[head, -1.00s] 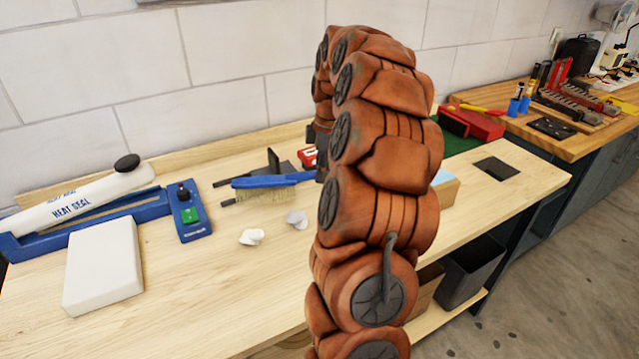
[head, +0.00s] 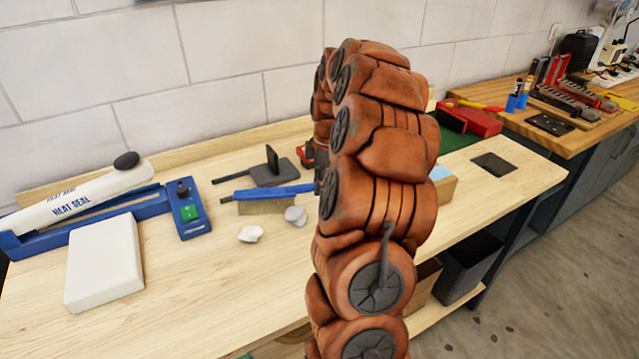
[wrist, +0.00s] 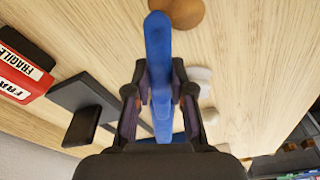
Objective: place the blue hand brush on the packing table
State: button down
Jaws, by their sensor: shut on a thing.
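The blue hand brush (head: 265,197) has a long blue handle and pale bristles facing down. In the head view it is low over the wooden packing table (head: 190,275), near a dark tape dispenser-like thing; whether the bristles touch the top I cannot tell. In the wrist view my gripper (wrist: 158,85) is shut on the blue handle (wrist: 157,40), one finger on each side. In the head view my arm hides the gripper and the handle's right end.
A heat sealer (head: 80,205) and a white block (head: 104,262) are on the left. Two whitish lumps (head: 250,234) lie in front of the brush. A dark angled stand (head: 272,168) is behind it. A red FRAGILE roll (wrist: 22,68) is close by. The table's front is clear.

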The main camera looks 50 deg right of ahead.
jog(key=shift+f, duration=0.3)
jog(key=shift+s+f, duration=0.1)
jog(key=shift+f, duration=0.15)
jog(key=c, duration=1)
grip_release()
jog(key=shift+r, duration=0.1)
jog(key=shift+r, duration=0.1)
jog(key=shift+r+p, duration=0.45)
jog(key=shift+r, duration=0.25)
jog(key=shift+r+b, duration=0.3)
jog(key=shift+b, duration=0.15)
jog(key=r, duration=0.3)
jog(key=r+b, duration=0.1)
jog(key=r, duration=0.3)
jog(key=d+r+b, duration=0.1)
jog(key=r, duration=0.3)
jog(key=shift+s, duration=0.35)
